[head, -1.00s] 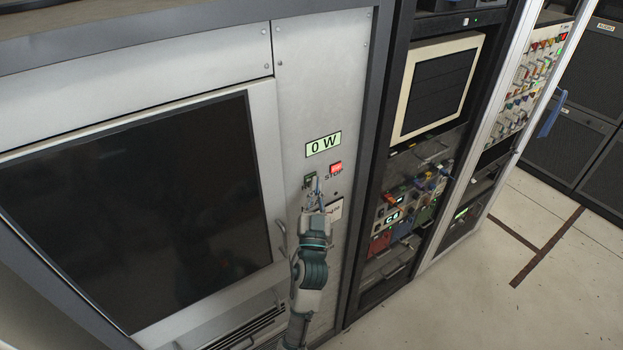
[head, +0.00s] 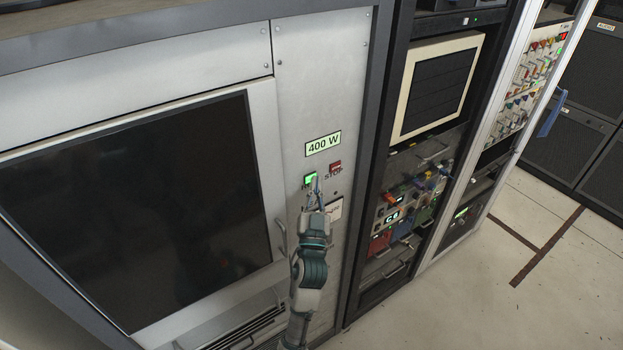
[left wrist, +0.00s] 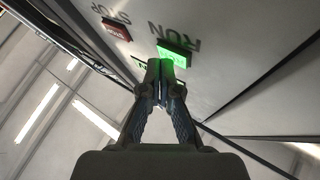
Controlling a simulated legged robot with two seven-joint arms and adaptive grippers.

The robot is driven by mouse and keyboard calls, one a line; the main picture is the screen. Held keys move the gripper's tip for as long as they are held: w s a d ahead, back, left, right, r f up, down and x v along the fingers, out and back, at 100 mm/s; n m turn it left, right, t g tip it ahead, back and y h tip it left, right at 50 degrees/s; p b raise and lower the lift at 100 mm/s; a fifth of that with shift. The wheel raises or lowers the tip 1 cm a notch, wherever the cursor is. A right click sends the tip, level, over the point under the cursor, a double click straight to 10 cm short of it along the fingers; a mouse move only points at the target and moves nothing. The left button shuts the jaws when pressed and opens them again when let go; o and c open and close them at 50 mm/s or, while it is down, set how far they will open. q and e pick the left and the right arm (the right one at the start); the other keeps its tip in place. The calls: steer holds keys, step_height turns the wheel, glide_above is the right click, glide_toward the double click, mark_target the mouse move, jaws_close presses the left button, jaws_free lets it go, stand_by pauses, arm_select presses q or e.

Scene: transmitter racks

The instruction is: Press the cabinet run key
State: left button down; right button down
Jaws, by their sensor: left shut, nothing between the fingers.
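The cabinet run key (head: 310,178) is a small square key, lit bright green, on the light grey cabinet panel. In the left wrist view the lit key (left wrist: 174,50) sits just beyond my fingertips, under the letters RUN seen upside down. My left gripper (head: 314,186) is shut and empty, with its tips right at the key's lower edge; I cannot tell if they touch it. It also shows in the left wrist view (left wrist: 160,66). The display above (head: 323,143) reads 400 W. My right gripper is in no view.
The red stop key (head: 335,167), dark now, sits just right of and above the run key. A large dark screen (head: 140,210) fills the cabinet's left side. A rack with a monitor (head: 437,85) and cables stands to the right. The floor at the lower right is clear.

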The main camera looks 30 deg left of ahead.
arm_select(q)
steer(key=shift+s+d, duration=0.25)
steer(key=shift+d, duration=0.25)
steer(key=shift+s+d+b, duration=0.3)
steer(key=shift+d, duration=0.5)
steer(key=shift+s+d+b, duration=0.3)
steer(key=shift+s+d, duration=0.05)
steer(key=shift+d, duration=0.4)
steer(key=shift+s+d+b, duration=0.3)
steer(key=shift+d, duration=0.5)
